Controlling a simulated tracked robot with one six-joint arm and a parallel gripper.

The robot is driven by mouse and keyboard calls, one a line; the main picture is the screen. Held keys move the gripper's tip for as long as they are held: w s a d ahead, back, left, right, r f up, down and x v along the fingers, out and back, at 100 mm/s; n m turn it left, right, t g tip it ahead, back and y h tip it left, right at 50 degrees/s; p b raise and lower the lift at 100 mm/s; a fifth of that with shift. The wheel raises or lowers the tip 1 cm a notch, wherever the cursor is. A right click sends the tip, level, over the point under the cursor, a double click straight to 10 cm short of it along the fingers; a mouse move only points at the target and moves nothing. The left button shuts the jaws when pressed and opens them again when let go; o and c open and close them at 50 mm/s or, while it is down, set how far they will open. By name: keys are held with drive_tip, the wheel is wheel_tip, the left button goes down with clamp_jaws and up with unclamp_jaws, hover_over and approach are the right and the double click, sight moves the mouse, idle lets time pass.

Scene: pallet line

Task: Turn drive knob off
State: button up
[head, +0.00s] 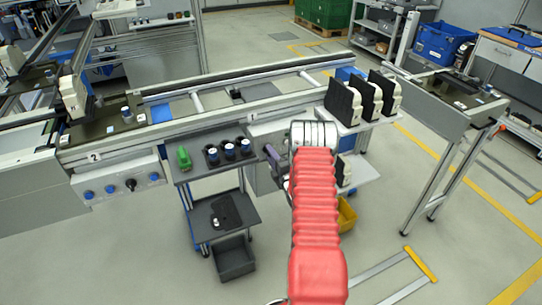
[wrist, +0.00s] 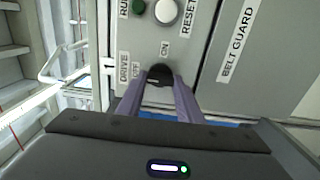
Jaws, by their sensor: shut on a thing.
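The drive knob (wrist: 160,72) is a black round knob on a grey panel (wrist: 190,50) in the wrist view. The word DRIVE and a partly covered OFF stand to its left, and ON stands above it. Which way its pointer faces I cannot tell. My gripper (wrist: 158,88) has its two purple fingers on either side of the knob, shut on it. In the head view a purple part of my gripper (head: 272,160) shows beside the red-sleeved arm. There the arm and gripper hide the knob.
A green button (wrist: 138,8) marked RUN and a white button (wrist: 166,11) marked RESET sit above the knob. A grey BELT GUARD panel (wrist: 262,60) is at right. In the head view, a shelf cart (head: 205,172) stands left of my gripper.

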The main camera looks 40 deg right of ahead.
drive_tip(key=shift+a+f, duration=0.2)
drive_tip(key=shift+a, duration=0.05)
drive_tip(key=o, duration=1.1)
drive_tip(key=shift+d+r, duration=0.1)
drive_tip(key=shift+d, duration=0.05)
drive_tip(key=v, duration=1.3)
drive_tip(key=shift+s, duration=0.35)
